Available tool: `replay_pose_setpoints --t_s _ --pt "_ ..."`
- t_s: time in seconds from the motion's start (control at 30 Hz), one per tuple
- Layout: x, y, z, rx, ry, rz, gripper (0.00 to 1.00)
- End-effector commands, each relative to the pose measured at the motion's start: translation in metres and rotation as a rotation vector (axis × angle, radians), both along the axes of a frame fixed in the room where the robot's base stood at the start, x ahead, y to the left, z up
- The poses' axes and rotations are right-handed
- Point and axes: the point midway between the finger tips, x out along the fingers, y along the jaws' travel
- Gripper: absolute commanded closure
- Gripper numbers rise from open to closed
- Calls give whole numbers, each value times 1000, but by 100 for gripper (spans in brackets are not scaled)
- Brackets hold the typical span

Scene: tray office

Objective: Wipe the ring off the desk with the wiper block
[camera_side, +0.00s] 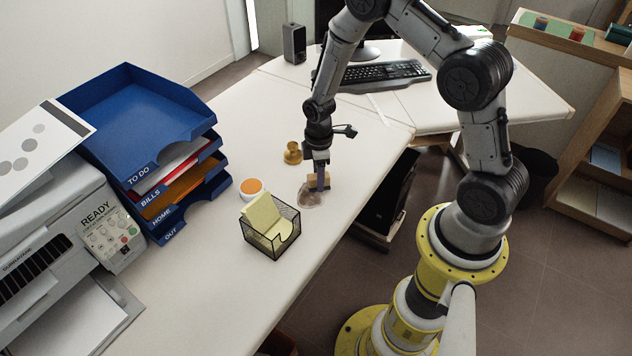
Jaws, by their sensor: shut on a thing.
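A brownish ring stain (308,200) marks the white desk (220,290) near its front edge. My gripper (318,180) points down over the stain, shut on the wiper block (325,184), a small block with tan and purplish parts. The block is at the upper right part of the stain and hides some of it. It looks to be at desk height, but I cannot tell whether it touches the surface.
A black mesh holder with yellow notes (271,240), a white cup with orange contents (251,187) and a brass object (292,153) stand close by. Blue stacked trays (160,125) and a printer (75,230) are left. A keyboard (385,74) lies behind.

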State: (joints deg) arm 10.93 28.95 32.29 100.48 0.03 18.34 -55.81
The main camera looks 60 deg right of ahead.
Motion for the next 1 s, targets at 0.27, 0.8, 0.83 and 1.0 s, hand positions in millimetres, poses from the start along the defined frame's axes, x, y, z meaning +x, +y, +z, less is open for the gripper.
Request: replay_pose_setpoints --t_s 0.27,0.8,0.83,1.0 --pt "4 24 0 0 0 5 100" --pt "4 73 -1 0 0 5 100" --pt "4 76 -1 0 0 4 100" --pt "10 84 0 0 -1 1 100"
